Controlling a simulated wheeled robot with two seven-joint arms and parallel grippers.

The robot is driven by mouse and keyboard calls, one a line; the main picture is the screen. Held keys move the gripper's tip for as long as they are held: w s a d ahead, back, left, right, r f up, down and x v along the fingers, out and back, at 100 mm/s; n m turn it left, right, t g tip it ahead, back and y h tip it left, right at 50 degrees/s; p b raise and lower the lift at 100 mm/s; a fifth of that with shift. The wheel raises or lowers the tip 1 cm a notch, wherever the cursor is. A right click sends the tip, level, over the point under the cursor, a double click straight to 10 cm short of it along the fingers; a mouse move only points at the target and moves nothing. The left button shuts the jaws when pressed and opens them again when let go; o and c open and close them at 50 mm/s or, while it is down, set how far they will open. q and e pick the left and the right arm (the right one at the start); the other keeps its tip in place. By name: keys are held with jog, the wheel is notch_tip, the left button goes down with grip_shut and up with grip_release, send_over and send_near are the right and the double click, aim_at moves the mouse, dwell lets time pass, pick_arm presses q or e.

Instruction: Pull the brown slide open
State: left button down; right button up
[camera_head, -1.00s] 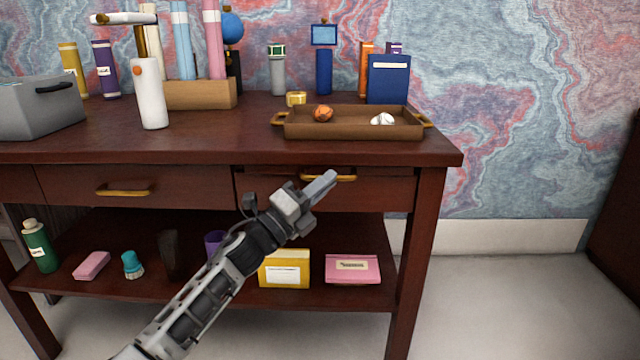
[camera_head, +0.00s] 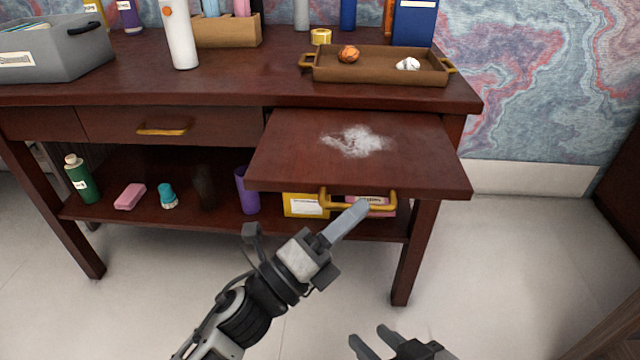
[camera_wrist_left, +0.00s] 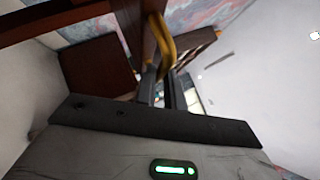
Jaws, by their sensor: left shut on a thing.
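The brown slide (camera_head: 410,160) is a flat dark-red-brown board that sticks well out from the right side of the desk front. A patch of white powder (camera_head: 355,141) lies on its top. Its gold handle (camera_head: 384,206) hangs at the front edge, and it also shows in the left wrist view (camera_wrist_left: 168,48). My left gripper (camera_head: 350,218) is shut on the handle, its fingers partly covering it. My right gripper (camera_head: 376,340) is at the bottom edge, fingers apart and empty, away from the slide.
A brown tray (camera_head: 380,72) with an orange crumpled ball and a white one stands on the desktop behind. A closed drawer (camera_head: 200,126) is at left. The lower shelf holds a purple cup (camera_head: 247,192) and several other items. The floor in front is clear.

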pick_arm(q)
jog(key=shift+s, duration=0.55)
pick_arm(e)
jog(key=shift+w+a, duration=0.1)
jog(key=shift+a, duration=0.15)
jog(key=shift+f, duration=0.1)
pick_arm(q)
jog(key=c, duration=1.5)
grip_release()
jog(key=shift+a, duration=0.15)
jog(key=v, duration=1.5)
jog(key=shift+s+a+b, duration=0.3)
pick_arm(e)
jog(key=shift+a+r, duration=0.1)
jog(key=shift+r, duration=0.35)
jog(key=shift+f, duration=0.15)
